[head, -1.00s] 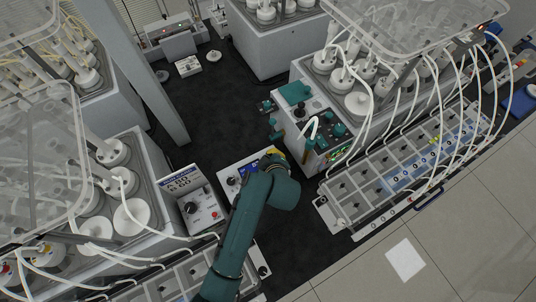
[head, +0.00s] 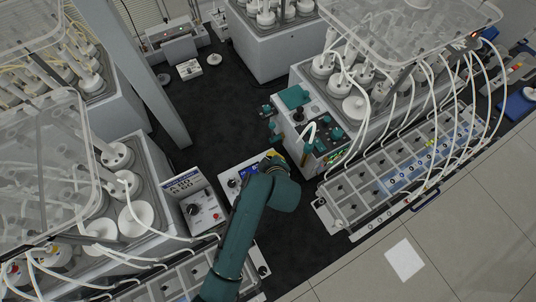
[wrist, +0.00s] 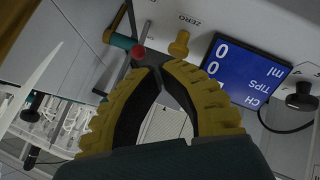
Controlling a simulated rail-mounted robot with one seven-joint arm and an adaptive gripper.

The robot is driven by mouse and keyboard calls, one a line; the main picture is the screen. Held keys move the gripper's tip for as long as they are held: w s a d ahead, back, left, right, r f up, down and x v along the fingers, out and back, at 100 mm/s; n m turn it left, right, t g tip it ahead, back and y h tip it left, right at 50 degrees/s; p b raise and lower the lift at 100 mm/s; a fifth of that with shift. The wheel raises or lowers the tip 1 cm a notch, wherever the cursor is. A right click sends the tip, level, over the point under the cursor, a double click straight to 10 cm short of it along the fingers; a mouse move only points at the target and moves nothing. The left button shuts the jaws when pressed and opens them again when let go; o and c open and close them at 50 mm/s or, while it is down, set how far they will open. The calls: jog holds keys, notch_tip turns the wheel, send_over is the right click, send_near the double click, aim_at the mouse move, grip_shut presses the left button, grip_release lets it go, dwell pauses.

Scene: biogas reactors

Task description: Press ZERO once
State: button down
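The ZERO label is printed on a pale panel (wrist: 228,14) in the wrist view, upside down. A yellow button (wrist: 180,45) stands just below the label. My gripper (wrist: 160,68) has yellow ribbed fingers whose tips meet, with nothing seen held between them. The tips are just below the yellow button in the picture; I cannot tell whether they touch it. A blue display (wrist: 244,70) reading CH, TIPS, ml and zeros is to the right. In the head view the device (head: 229,164) is partly hidden behind my arm, and the button cannot be made out.
A red ball-shaped knob (wrist: 138,52) is close to the left fingertip, beside a teal part (wrist: 121,41). A black knob (wrist: 301,98) is at the right. In the head view, a control box (head: 203,212) stands left of the device and a teal-topped unit (head: 293,96) stands right.

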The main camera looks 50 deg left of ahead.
jog(key=shift+r, duration=0.15)
notch_tip(320, 180, up, 5)
jog(key=p, duration=0.4)
jog(key=shift+w+a+r, duration=0.1)
jog(key=shift+r, duration=0.05)
dwell(0.7)
